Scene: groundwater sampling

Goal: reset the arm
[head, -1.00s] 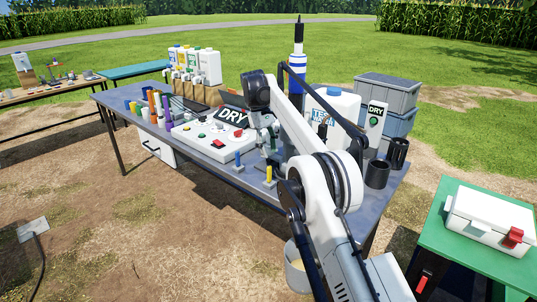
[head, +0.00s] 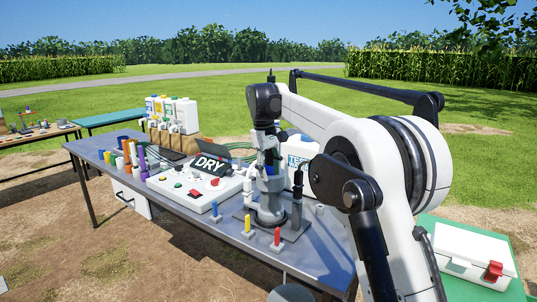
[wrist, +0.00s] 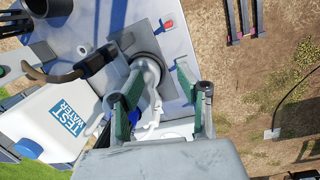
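My arm reaches over the grey table (head: 205,222) in the head view, its wrist bent downward. My gripper (wrist: 158,72) shows in the wrist view with its two green-padded fingers spread apart. A grey metal fitting on a dark plate shows below and between the fingers, with white parts nearer the gripper body; I see no finger closed on them. In the head view a grey upright fitting (head: 268,208) stands on the table under my wrist. My gripper's fingertips are hard to make out there.
A white control box with a DRY sign (head: 211,166) stands left of the fitting. A white TEST WATER container (wrist: 65,125) is at left in the wrist view. Several coloured tubes and white jugs (head: 172,110) are further left. A white case (head: 472,253) sits at right.

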